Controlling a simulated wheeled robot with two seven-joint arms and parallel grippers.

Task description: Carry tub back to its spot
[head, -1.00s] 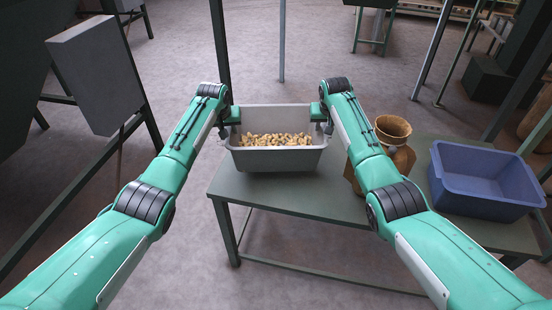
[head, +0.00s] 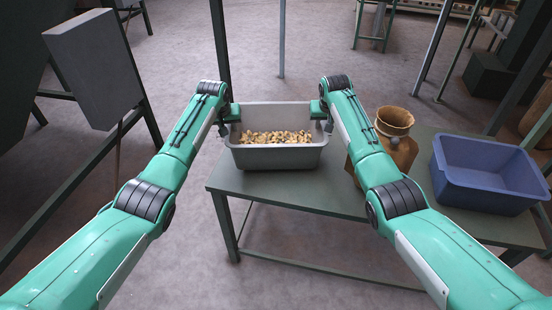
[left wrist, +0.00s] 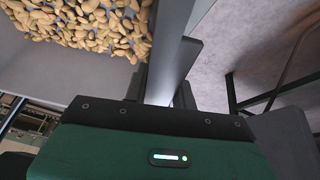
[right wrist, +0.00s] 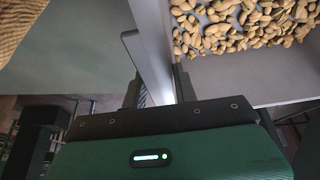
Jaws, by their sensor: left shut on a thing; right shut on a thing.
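A grey tub (head: 278,157) with a layer of nuts (head: 276,137) in it is between my two grippers in the head view. It is over the left end of the green table (head: 300,190); I cannot tell whether it touches the top. My left gripper (head: 233,117) is shut on the tub's left wall, and my right gripper (head: 321,115) is shut on its right wall. The left wrist view shows the nuts (left wrist: 85,25) beside the gripped wall. The right wrist view shows nuts (right wrist: 245,25) too. The tub looks level.
A brown sack (head: 400,152) with an open top stands on the table, partly behind my right arm. An empty-looking blue crate (head: 480,190) is at the table's right. A dark post (head: 219,45) rises behind the tub at the left.

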